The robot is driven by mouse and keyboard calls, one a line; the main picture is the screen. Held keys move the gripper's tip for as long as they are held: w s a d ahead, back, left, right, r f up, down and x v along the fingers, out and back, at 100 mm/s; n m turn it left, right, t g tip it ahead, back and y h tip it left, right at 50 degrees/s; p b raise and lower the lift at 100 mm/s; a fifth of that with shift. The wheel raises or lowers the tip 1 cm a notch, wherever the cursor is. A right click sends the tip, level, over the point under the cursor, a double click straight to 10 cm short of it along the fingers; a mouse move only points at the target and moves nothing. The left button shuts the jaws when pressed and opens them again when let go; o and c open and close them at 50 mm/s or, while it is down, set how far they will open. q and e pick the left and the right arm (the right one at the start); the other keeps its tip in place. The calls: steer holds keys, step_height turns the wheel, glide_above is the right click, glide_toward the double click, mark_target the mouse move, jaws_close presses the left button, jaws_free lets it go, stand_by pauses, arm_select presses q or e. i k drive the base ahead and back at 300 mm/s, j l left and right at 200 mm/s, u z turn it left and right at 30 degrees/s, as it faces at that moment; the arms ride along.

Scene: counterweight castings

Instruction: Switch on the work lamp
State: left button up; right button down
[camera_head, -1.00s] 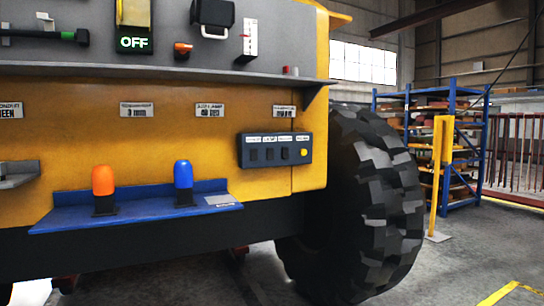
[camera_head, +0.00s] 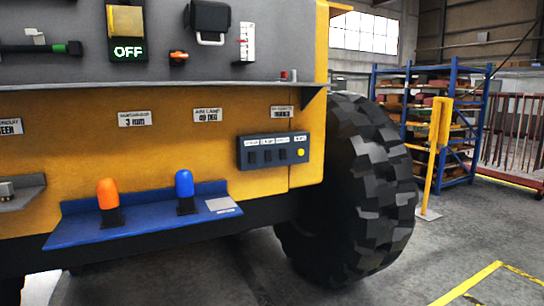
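A dark blue-grey switch box (camera_head: 273,151) is fixed to the yellow panel near its right end. It has several dark rocker switches under small white labels, too small to read, and a yellow round button or light (camera_head: 300,152) at its right. A label plate (camera_head: 207,115) above and left of the box appears to read "ARM LAMP 40 DEG". I cannot tell which fixture is the work lamp or whether it is lit. Neither of my grippers is in view.
A blue shelf (camera_head: 142,220) below carries an orange beacon (camera_head: 108,200) and a blue beacon (camera_head: 184,190). A green "OFF" display (camera_head: 128,50) is on the upper grey panel. A large tyre (camera_head: 362,190) stands right of the panel. A yellow post (camera_head: 436,155) stands further right; floor between is clear.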

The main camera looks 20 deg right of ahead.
mark_target(267, 153)
steer(key=i+l, duration=1.3)
steer(key=i, duration=0.15)
steer(key=l+z, duration=0.05)
steer(key=l, duration=0.05)
